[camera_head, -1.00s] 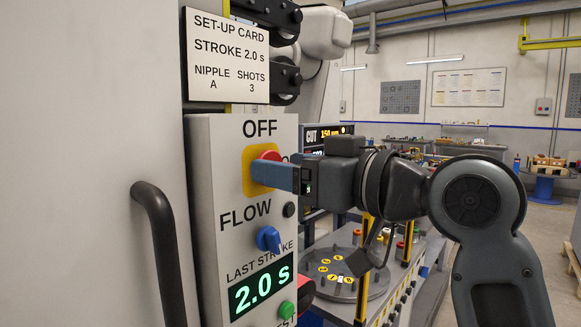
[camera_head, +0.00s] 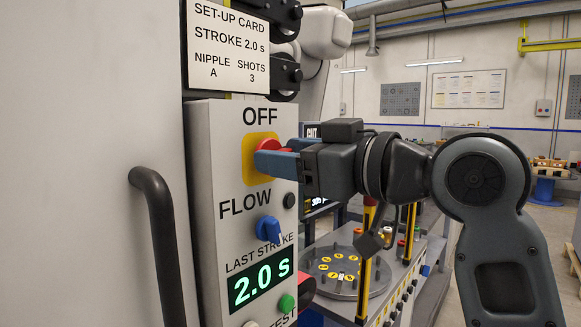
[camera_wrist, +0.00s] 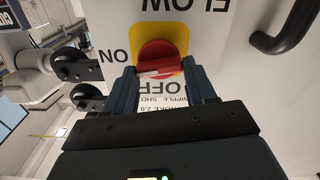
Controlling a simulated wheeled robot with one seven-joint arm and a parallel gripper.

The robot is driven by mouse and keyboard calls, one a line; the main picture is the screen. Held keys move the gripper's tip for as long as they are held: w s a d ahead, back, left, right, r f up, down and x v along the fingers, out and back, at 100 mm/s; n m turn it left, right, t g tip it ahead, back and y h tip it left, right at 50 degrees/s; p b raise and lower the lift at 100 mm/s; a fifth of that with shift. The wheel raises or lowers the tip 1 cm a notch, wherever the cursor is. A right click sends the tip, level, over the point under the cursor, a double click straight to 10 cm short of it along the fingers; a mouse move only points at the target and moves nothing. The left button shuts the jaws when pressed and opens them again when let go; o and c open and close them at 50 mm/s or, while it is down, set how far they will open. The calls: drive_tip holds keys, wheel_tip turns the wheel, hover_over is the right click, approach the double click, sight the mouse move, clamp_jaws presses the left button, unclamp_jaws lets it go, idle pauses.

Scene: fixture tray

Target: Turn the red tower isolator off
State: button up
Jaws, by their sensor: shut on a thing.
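The red isolator knob (camera_head: 271,146) sits on a yellow plate (camera_head: 248,160) on the grey panel, under the word OFF. My gripper (camera_head: 264,156) reaches in from the right, its blue fingers at the knob and covering part of it. In the wrist view, which is upside down, the round red knob (camera_wrist: 158,52) lies between the fingertips of my gripper (camera_wrist: 161,73), which are shut on its grip. A pale mark shows on the grip's left part, on the side of the ON label. OFF is below the knob there. The exact finger contact is partly hidden.
A blue FLOW knob (camera_head: 268,229), a lit display (camera_head: 260,284) reading 2.0 s and a green button (camera_head: 287,303) sit lower on the panel. A dark door handle (camera_head: 158,240) stands left. A round fixture table (camera_head: 340,275) lies behind, below my arm.

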drive_tip(key=shift+s+a+f+n+b, duration=0.1)
drive_tip(key=shift+f+n+b, duration=0.05)
drive_tip(key=shift+n+b, duration=2.25)
drive_tip(key=shift+f+n+b, duration=0.1)
drive_tip(key=shift+n+b, duration=1.85)
drive_tip(key=shift+n, duration=0.85)
drive_tip(key=shift+s+a+f+n+b, duration=0.1)
drive_tip(key=shift+f+n+b, duration=0.05)
drive_tip(key=shift+n+b, duration=2.25)
drive_tip(key=shift+n, duration=0.4)
drive_tip(key=o, duration=1)
drive_tip(key=shift+r, duration=0.1)
drive_tip(key=shift+o, duration=0.2)
drive_tip(key=v, duration=0.8)
drive_tip(key=shift+w, duration=0.1)
